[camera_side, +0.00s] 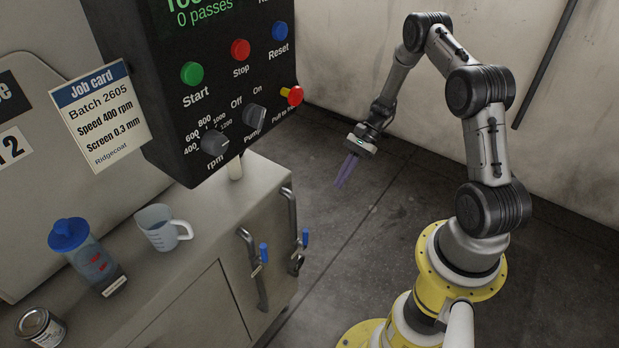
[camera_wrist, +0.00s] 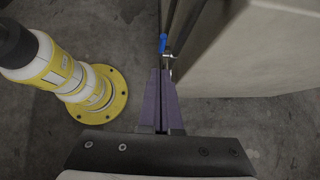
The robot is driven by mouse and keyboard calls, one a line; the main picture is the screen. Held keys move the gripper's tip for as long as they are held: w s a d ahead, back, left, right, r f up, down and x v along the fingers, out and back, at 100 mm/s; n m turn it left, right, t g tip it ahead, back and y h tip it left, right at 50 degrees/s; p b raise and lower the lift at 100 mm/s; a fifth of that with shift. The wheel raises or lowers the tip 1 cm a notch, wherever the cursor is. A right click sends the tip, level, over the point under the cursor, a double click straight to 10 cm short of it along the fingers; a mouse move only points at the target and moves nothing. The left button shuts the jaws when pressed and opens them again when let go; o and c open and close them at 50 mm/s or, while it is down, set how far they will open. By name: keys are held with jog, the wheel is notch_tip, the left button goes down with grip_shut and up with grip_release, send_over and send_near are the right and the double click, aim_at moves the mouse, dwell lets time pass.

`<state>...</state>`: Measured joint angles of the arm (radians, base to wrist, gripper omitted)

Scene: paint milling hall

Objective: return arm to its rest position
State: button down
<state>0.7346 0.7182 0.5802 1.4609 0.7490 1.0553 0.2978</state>
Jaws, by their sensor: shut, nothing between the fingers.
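My gripper (camera_side: 347,170) hangs over bare floor in the side view, to the right of the cabinet and the control panel. Its two purple fingers are together and point down and a little to the left. Nothing is held. In the wrist view the fingers (camera_wrist: 161,100) also lie close against each other, with the floor beyond them. My arm bends up and over from its yellow base on the right. The gripper touches nothing that I can see.
The control panel (camera_side: 222,110) with buttons and knobs hangs left of my gripper. A cabinet (camera_side: 200,290) with blue-tipped valve handles (camera_side: 264,252) stands below it. A blue-lidded bottle (camera_side: 88,260), a measuring jug (camera_side: 158,228) and a tin (camera_side: 40,327) stand on top. Floor around the gripper is clear.

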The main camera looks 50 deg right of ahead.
jog(key=s+a+r+n+h, duration=0.1)
jog(key=a+r+n+h, duration=0.3)
jog(key=r, duration=0.7)
jog(key=s+a+r+n+h, duration=0.15)
jog(key=a+r+n, duration=0.3)
jog(key=r, duration=0.65)
jog(key=s+a+r+n+t+h, duration=0.2)
jog(key=s+r+n, duration=0.3)
jog(key=s, duration=0.3)
jog(key=s+a+r+n+t+h, duration=0.1)
jog(key=s+a+r+n+t, duration=0.1)
jog(key=s+r+n, duration=0.3)
jog(key=s+a, duration=0.1)
jog(key=s, duration=0.2)
jog(key=shift+a+h, duration=0.2)
jog(key=shift+h, duration=0.15)
